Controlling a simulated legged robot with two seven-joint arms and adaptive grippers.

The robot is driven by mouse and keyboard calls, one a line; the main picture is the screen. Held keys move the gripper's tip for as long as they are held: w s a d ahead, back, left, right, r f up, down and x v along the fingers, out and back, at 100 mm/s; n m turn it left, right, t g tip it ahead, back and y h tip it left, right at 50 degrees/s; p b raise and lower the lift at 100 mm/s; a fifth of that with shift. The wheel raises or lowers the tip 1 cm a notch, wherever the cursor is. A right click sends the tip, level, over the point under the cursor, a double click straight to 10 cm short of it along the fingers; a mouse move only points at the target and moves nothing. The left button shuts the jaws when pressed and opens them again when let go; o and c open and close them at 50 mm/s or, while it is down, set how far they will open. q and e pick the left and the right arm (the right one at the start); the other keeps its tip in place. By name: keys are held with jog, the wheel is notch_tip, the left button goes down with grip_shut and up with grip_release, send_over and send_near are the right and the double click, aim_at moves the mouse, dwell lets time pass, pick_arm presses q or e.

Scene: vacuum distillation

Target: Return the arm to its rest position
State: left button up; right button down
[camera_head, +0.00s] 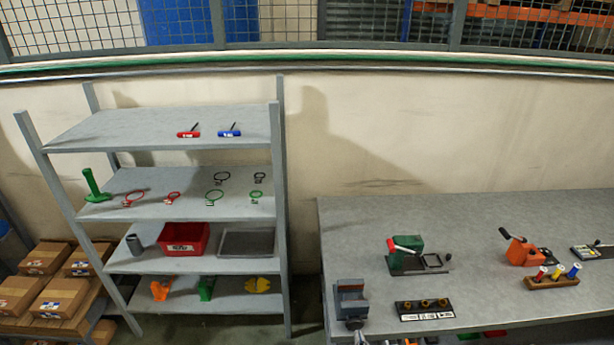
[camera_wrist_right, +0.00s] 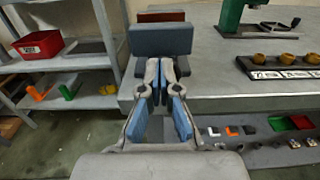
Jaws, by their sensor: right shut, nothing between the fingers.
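My right gripper (camera_head: 356,325) shows at the bottom edge of the head view, in front of the left end of the grey workbench (camera_head: 470,225). In the right wrist view my right gripper (camera_wrist_right: 160,78) has its blue-padded fingers shut with nothing between them. Just beyond the fingertips is a blue-grey block-like object (camera_head: 350,300) at the bench's front left corner; it also fills the top middle of the wrist view (camera_wrist_right: 160,40). I cannot tell whether the fingertips touch it. My left gripper is not in view.
A grey shelf rack (camera_head: 190,208) with tools, rings, a red bin (camera_head: 184,238) and a tray stands at left. A green device (camera_head: 407,253), an orange device (camera_head: 523,252) and a holder with rings (camera_head: 425,309) are on the bench. Cardboard boxes (camera_head: 60,296) lie lower left.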

jog(key=shift+s, duration=0.3)
